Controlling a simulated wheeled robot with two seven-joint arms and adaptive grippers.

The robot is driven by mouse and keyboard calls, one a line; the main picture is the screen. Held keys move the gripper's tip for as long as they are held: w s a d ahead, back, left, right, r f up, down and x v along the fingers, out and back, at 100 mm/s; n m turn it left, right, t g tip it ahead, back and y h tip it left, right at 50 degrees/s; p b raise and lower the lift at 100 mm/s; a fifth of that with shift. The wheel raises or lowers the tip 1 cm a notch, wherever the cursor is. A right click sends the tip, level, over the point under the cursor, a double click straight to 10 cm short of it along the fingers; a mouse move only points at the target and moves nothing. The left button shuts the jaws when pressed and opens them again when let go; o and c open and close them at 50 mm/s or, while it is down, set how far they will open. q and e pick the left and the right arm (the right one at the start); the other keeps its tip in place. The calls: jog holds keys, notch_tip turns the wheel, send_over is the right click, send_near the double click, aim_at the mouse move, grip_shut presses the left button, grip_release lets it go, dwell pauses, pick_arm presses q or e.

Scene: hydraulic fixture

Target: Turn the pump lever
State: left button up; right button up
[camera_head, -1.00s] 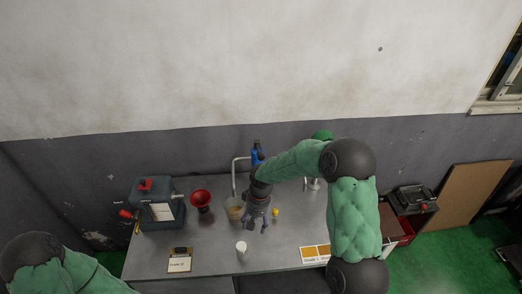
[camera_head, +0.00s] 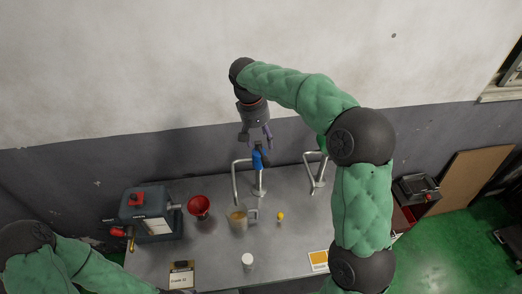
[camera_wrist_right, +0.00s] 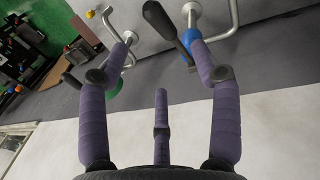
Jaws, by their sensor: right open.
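A pump with a blue body (camera_head: 257,159) stands on a metal post at the back of the bench. The wrist view shows its blue collar (camera_wrist_right: 187,44) and a black lever (camera_wrist_right: 160,21) on it. A second pump (camera_head: 319,172) stands to its right; its green collar (camera_wrist_right: 115,89) shows in the wrist view. My right gripper (camera_head: 256,143) is open and empty, just above the blue pump in the picture. In the wrist view its fingers are spread, with the black lever beyond and between the fingertips; I see no clear contact. My left gripper is out of view.
On the bench (camera_head: 215,245) are a beaker (camera_head: 238,221), a red funnel (camera_head: 199,206), a white cup (camera_head: 248,260), a yellow object (camera_head: 280,216) and a dark machine (camera_head: 150,212). A wall rises behind the pumps.

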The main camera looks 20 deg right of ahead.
aim_at(267, 159)
jog(key=f, duration=0.3)
jog(key=d+f, duration=0.1)
jog(key=f, duration=0.2)
jog(key=s+f, duration=0.1)
jog(key=f, duration=0.2)
jog(key=shift+d+f+p, duration=0.3)
jog(key=shift+d+f, duration=0.1)
jog(key=shift+f, duration=0.3)
